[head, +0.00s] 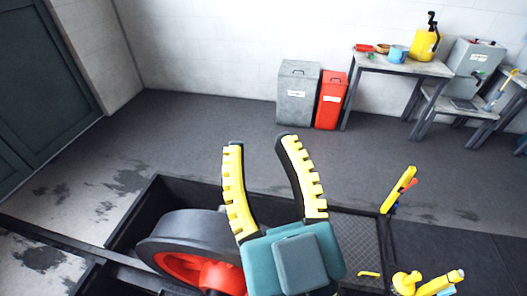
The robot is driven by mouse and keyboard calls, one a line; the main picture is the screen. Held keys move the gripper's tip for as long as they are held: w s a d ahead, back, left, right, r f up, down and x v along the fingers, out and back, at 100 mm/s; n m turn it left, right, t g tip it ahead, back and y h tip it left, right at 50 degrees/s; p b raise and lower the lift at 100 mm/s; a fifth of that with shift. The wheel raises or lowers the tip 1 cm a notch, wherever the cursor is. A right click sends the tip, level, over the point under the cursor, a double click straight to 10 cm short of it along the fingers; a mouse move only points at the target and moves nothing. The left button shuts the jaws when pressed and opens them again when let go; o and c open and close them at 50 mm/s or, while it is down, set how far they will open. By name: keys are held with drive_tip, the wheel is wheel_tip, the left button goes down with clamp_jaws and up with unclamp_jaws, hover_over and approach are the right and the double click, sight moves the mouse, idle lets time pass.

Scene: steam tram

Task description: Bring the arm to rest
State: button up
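My gripper (260,143) is in the lower middle of the head view. Its teal body shows at the bottom, with two yellow-and-black fingers reaching up the picture. The fingers are well apart with nothing between them, so it is open and empty. It appears above a dark sunken frame, to the right of a black drum with a red inner part (190,265). The rest of my arm behind the gripper is hard to make out.
A grey bin (298,95) and a red bin (330,101) stand by the back wall. A workbench (385,65) at upper right holds a yellow can (425,44). Yellow levers (398,190) and fittings (407,283) stick up at right. The middle floor is clear.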

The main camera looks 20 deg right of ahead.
wheel_tip(320, 180, up, 31)
drive_tip(key=p, duration=3.1)
drive_tip(key=shift+r, duration=0.1)
